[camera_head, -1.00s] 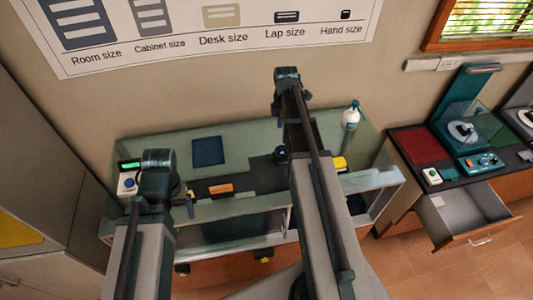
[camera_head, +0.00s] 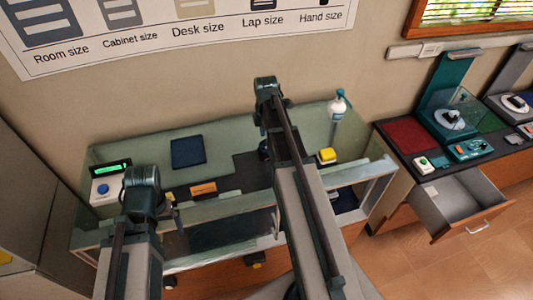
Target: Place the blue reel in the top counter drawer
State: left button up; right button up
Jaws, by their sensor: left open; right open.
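I cannot pick out the blue reel with certainty. A small dark blue rounded shape (camera_head: 263,148) shows beside my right arm in the glass-sided case, partly covered, and I cannot tell what it is. My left arm rises in front of the case's left part and my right arm in front of its middle.
The glass-sided case (camera_head: 230,205) holds a dark blue square (camera_head: 188,152), an orange block (camera_head: 203,189), a yellow block (camera_head: 326,155) and a white device (camera_head: 106,184). Wooden floor is clear before the drawer.

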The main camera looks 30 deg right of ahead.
jog(key=shift+w+d+f+b, duration=0.1)
jog(key=shift+f+b, duration=1.25)
jog(key=shift+d+f+b, duration=0.1)
jog(key=shift+f+b, duration=1.2)
jog(key=shift+r, duration=0.1)
jog(key=c, duration=1.4)
jog(key=shift+r+p, duration=0.15)
jog(key=shift+p, duration=0.15)
notch_tip(320, 180, up, 2)
jog(key=shift+r+p, duration=0.15)
jog(key=shift+p, duration=0.95)
jog(key=shift+s+a+r+p, duration=0.2)
jog(key=shift+s+r+p, duration=0.1)
jog(key=shift+r+p, duration=0.4)
jog(key=s+a, duration=0.2)
jog(key=s, duration=0.2)
jog(key=s+a, duration=0.3)
jog(key=s, duration=0.1)
jog(key=s+a+r+p, duration=0.1)
jog(key=s+a, duration=0.2)
jog(key=s, duration=0.2)
jog(key=shift+a, duration=0.1)
